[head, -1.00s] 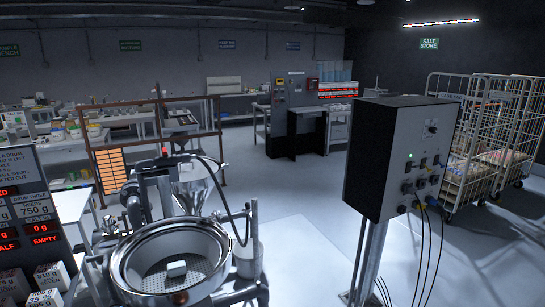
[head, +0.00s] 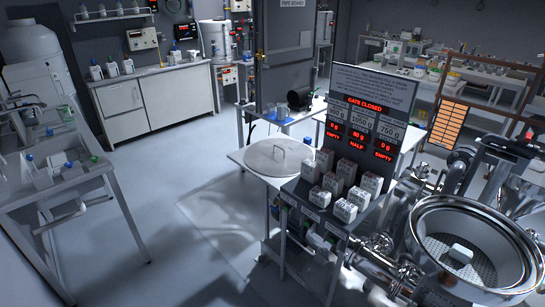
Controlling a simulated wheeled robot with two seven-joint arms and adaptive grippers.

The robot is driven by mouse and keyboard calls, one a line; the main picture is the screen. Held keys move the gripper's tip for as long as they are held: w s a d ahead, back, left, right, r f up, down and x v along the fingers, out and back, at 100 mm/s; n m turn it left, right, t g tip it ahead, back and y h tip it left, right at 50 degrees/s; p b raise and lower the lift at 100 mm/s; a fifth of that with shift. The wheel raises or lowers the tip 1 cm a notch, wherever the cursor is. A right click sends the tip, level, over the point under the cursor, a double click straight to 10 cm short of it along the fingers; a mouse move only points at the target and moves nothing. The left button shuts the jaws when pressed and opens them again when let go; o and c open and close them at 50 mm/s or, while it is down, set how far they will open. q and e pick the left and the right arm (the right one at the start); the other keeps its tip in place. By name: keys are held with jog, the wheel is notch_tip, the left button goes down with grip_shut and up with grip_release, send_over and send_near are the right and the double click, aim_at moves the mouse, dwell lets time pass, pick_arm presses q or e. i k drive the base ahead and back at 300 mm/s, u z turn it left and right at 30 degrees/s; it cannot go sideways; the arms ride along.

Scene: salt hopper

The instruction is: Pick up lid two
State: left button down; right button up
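A round grey lid (head: 279,160) with a bar handle on top lies flat on a white-topped table (head: 247,156) left of the sign board. I see no number on it, so I cannot tell if it is lid two. The open steel hopper (head: 415,231) stands at the lower right, with a perforated grid inside and a small white block (head: 461,253) on the grid. No other loose lid is clear to me. Neither of my grippers is in view.
Several labelled white blocks (head: 345,211) stand on a stepped dark stand right of the lid. Behind them a board (head: 366,105) reads GATE CLOSED. Pipes and valves (head: 375,245) run toward the hopper. A bench (head: 110,190) stands at left. The floor (head: 185,235) between is clear.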

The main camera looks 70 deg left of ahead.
aim_at(276, 157)
jog(key=u, duration=2.1)
